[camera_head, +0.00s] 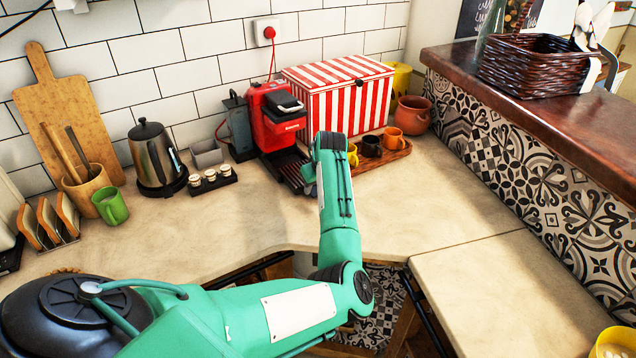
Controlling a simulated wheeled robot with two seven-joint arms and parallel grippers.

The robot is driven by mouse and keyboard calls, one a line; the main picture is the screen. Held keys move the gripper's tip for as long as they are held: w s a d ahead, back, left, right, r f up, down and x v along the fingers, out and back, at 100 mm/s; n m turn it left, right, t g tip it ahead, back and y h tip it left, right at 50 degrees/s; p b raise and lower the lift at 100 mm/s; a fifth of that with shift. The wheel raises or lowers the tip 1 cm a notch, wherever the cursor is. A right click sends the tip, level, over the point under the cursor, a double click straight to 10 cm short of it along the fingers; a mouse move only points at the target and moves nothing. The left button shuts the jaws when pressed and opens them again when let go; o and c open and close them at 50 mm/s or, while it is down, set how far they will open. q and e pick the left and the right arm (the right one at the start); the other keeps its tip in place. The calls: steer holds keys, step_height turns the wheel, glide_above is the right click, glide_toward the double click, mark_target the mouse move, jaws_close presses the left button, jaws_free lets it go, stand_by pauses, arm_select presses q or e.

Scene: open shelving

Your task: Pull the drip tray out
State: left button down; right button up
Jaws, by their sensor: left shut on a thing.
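The red coffee machine (275,118) stands on the counter against the tiled wall. Its dark drip tray (287,168) sticks out at the front, low, towards the counter's front edge. My left arm comes in from the lower left and bends up, with its wrist beside the tray's right side. My left gripper (309,174) is at the tray's front right end and is shut on the tray. The wrist hides most of its fingers, so the exact grip does not show. My right gripper is not in view.
A red-and-white striped box (340,94) and a wooden tray (384,156) with small cups stand right of the machine. A kettle (156,157) and a small tray of capsules (211,181) stand to the left. The counter (215,230) in front is mostly clear.

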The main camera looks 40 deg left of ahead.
arm_select(q)
steer(key=shift+r, duration=0.1)
steer(key=shift+w+a, duration=0.1)
steer(key=shift+a, duration=0.05)
steer(key=c, duration=1.4)
jaws_free()
steer(key=o, duration=0.5)
steer(key=shift+r, duration=0.2)
steer(key=b+v, duration=0.1)
steer(key=v, duration=1.2)
steer(key=shift+d+b, duration=0.3)
steer(key=shift+b, duration=0.1)
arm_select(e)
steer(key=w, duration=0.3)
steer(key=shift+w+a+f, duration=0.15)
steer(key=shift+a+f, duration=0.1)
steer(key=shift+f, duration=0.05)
